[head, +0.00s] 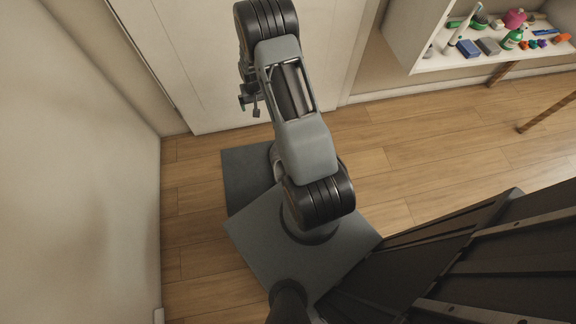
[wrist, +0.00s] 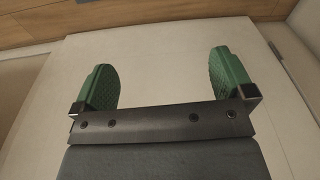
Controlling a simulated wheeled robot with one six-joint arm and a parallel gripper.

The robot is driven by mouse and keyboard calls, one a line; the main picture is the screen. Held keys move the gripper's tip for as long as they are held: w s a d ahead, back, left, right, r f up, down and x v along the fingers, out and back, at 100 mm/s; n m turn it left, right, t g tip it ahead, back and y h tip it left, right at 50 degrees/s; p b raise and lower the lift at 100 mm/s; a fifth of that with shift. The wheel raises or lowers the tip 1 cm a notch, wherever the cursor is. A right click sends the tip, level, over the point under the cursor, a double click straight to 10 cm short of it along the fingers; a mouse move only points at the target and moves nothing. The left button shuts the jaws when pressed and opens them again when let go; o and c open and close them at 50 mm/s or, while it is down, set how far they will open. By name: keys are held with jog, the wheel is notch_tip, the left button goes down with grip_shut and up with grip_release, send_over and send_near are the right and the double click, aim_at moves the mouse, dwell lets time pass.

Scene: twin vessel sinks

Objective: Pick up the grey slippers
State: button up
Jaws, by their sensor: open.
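No grey slippers can be made out in either view. My gripper (wrist: 162,78) is open in the wrist view, its two green-padded fingers wide apart with nothing between them. In the head view the gripper (head: 250,104) is small and partly hidden behind my arm, close to the white door. My arm and base cover part of the floor there, so anything behind them is hidden.
The white door (head: 225,60) is behind my arm and a pale wall (head: 75,170) is at left. A white shelf (head: 450,60) at upper right holds several small items, including a green bottle (head: 512,39).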

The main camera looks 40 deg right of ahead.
notch_tip(320, 180, down, 16)
jog(key=s+d+b, duration=0.2)
jog(key=b, duration=0.1)
jog(key=m+g+b, duration=0.1)
jog(key=m+b, duration=0.1)
jog(key=b, duration=0.3)
send_over(278, 160)
notch_tip(278, 160, down, 16)
notch_tip(278, 160, down, 8)
jog(key=b, duration=0.3)
jog(key=shift+d+f, duration=0.1)
jog(key=shift+f, duration=0.05)
jog(key=shift+f+b, duration=1.6)
jog(key=shift+f, duration=1.4)
jog(key=shift+c, duration=0.5)
jog(key=shift+r, duration=0.1)
jog(key=c, duration=0.7)
